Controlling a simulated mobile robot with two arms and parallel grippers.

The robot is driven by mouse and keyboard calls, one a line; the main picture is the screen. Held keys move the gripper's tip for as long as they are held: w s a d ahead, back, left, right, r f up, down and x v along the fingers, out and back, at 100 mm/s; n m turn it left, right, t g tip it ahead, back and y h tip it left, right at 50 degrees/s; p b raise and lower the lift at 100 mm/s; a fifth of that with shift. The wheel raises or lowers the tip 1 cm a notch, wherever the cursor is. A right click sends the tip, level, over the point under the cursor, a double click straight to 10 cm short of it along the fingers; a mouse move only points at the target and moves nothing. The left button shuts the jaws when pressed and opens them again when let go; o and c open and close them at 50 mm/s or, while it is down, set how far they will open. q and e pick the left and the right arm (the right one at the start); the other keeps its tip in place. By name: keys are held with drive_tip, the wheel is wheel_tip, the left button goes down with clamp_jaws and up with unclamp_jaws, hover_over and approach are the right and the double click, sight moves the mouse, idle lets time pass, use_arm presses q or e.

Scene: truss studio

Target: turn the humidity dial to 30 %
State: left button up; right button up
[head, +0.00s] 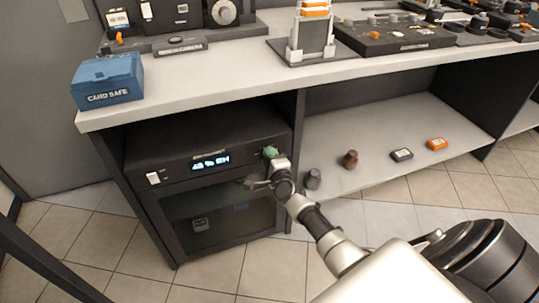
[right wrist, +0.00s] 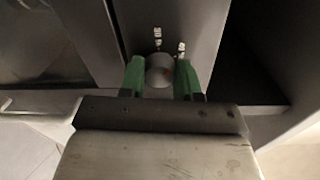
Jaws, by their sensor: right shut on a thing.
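The dry cabinet (head: 200,140) stands under the bench, with a lit blue display (head: 210,162) on its black front panel. The display shows a two-digit number with % RH; it seems to begin with 4, and I cannot read it surely. My right gripper (head: 271,153) is at the right end of this panel and covers the dial in the head view. In the right wrist view, the round grey dial (right wrist: 159,70) sits between the green fingers of the right gripper (right wrist: 160,76), which are shut on it from both sides. My left gripper is not in view.
A white switch (head: 153,178) is at the panel's left. Below is a glass door (head: 215,215) with small items behind it. The lower shelf (head: 390,130) at right holds several small objects. A blue card box (head: 108,82) stands on the bench top.

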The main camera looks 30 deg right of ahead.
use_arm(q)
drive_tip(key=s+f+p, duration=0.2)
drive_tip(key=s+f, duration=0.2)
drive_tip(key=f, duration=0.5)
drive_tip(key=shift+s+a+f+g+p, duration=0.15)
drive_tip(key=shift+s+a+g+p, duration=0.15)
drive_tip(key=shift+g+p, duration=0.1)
use_arm(e)
drive_tip(key=shift+a+f+n+h, duration=0.1)
drive_tip(key=shift+n+h, duration=0.2)
drive_tip(key=shift+n, duration=3.8)
drive_tip(key=o, duration=0.9)
drive_tip(key=shift+o, duration=0.2)
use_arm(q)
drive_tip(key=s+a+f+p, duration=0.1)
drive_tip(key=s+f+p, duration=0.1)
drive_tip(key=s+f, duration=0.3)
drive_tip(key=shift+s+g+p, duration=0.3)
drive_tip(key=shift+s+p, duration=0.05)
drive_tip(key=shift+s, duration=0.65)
use_arm(e)
drive_tip(key=v, duration=1)
drive_tip(key=shift+s, duration=0.4)
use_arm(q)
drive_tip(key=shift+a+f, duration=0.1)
use_arm(e)
drive_tip(key=shift+a, duration=0.1)
